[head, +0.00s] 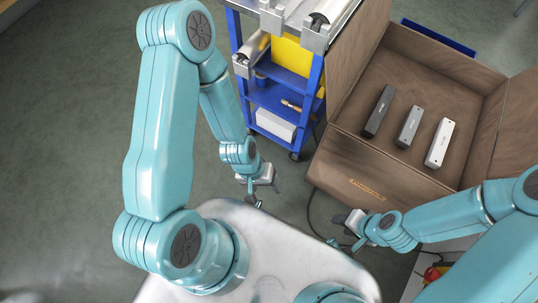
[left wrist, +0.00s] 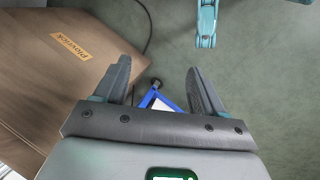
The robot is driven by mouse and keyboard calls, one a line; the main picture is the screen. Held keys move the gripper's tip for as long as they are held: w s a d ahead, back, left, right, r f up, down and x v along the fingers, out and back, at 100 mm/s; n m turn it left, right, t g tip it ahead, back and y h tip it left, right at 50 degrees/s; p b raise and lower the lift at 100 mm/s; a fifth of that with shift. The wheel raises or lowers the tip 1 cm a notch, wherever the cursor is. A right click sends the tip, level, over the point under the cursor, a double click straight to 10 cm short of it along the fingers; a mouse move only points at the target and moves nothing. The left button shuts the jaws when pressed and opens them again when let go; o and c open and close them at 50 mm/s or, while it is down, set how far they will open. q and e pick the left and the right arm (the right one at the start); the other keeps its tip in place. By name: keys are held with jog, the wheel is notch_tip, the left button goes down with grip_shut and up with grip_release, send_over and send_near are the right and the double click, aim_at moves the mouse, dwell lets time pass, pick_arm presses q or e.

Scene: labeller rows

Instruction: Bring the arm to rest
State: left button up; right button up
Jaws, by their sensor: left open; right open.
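My left gripper (head: 254,196) is open and empty, hanging over the floor between the blue cart and my own pale body. In the left wrist view its two dark fingers (left wrist: 157,66) stand well apart with nothing between them. My right gripper (head: 338,238) is open and empty, near the front of the brown box. Both grippers are apart from the box and the cart. In the head view the left arm is bent, with its forearm reaching down and away from me.
A brown box (head: 352,157) at the right holds a black (head: 378,111), a grey (head: 409,127) and a white labeller (head: 439,143) in a row. A blue cart (head: 270,101) with a yellow bin (head: 292,62) stands behind my left gripper. A dark cable (head: 309,211) lies on the floor.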

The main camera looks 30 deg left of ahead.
pick_arm(q)
jog(key=shift+w+d+m+t, duration=0.1)
jog(key=shift+d+m+t, duration=0.2)
jog(key=shift+d+m, duration=0.55)
jog(key=shift+a, duration=0.1)
notch_tip(320, 180, up, 7)
jog(key=p, duration=0.7)
jog(key=shift+r, duration=0.2)
